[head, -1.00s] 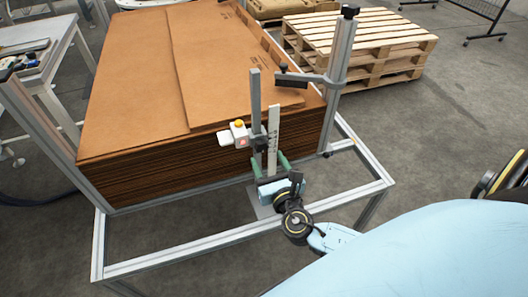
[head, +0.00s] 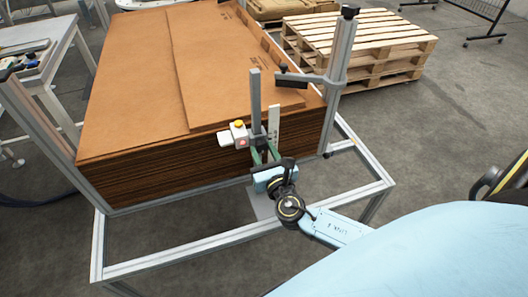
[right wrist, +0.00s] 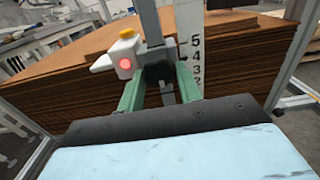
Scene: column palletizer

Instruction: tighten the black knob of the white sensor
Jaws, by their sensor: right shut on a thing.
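The white sensor (head: 238,134) has a yellow top and a red light on its face. It sits on a clamp on the grey upright post (head: 256,95), at the front of the cardboard stack. It also shows in the right wrist view (right wrist: 121,54). The black knob (right wrist: 158,73) is at the post, just right of the sensor. My right gripper (head: 264,151) has its green fingers on either side of the knob, shut on it; the fingers also show in the right wrist view (right wrist: 159,80). My left gripper is out of view.
A white numbered scale (right wrist: 195,62) stands just right of the post. The cardboard stack (head: 150,80) is close behind. A metal frame (head: 180,247) runs around the front. A black-handled clamp arm (head: 295,79) juts left from the right post. Pallets (head: 365,45) stand behind.

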